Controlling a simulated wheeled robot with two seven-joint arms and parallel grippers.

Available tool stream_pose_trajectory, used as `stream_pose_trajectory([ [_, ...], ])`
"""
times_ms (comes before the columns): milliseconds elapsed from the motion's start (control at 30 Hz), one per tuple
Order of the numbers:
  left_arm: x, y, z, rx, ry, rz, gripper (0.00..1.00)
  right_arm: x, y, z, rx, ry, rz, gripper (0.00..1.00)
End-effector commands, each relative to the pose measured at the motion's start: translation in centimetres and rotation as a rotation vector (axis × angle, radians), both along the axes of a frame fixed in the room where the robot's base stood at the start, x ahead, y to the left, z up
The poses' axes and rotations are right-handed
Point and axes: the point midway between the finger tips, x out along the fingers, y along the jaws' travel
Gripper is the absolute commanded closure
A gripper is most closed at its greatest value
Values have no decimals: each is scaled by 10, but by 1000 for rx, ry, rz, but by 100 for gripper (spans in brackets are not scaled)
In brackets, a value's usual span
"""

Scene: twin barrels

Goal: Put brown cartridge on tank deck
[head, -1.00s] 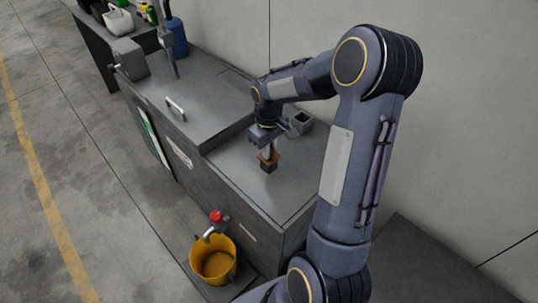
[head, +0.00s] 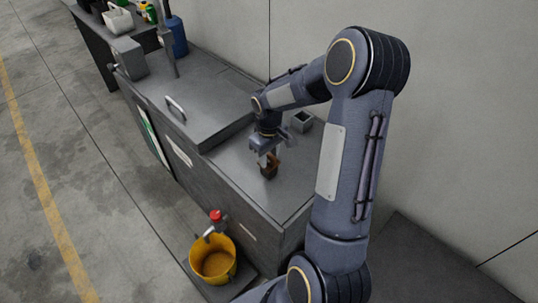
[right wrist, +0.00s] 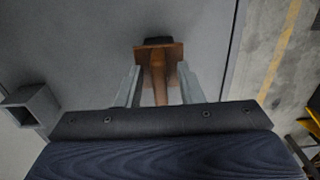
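The brown cartridge (head: 269,170) is on the grey top of the tank (head: 230,160), near the middle of its lower section. Its lower end looks dark. In the right wrist view the brown cartridge (right wrist: 158,54) shows a wide flange and a narrow stem that runs back toward the gripper. My right gripper (right wrist: 159,82) has one finger on each side of the stem, with visible gaps between. It also shows in the head view (head: 265,157), directly above the cartridge. Whether the cartridge's underside touches the deck is hidden. My left gripper is not in view.
A small hollow grey square holder (head: 301,121) stands on the deck near the wall. A raised lid with a handle (head: 176,109) adjoins on the left. A yellow bucket (head: 213,262) stands below a red-topped tap (head: 216,216). The deck around the cartridge is clear.

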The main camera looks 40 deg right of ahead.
Motion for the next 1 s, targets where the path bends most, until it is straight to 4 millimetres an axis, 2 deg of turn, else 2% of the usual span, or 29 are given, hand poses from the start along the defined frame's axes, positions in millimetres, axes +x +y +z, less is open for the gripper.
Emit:
stream_pose_trajectory([
  [233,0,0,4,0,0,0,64,1,0,15,-2,-3,-1,66],
  [600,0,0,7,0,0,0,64,1,0,93,-2,-5,0,66],
  [700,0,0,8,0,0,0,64,1,0,108,-2,-4,0,66],
  [867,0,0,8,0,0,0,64,0,1,123,1,-3,0,66],
  [1000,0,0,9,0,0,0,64,-14,14,140,21,-44,-15,66],
])
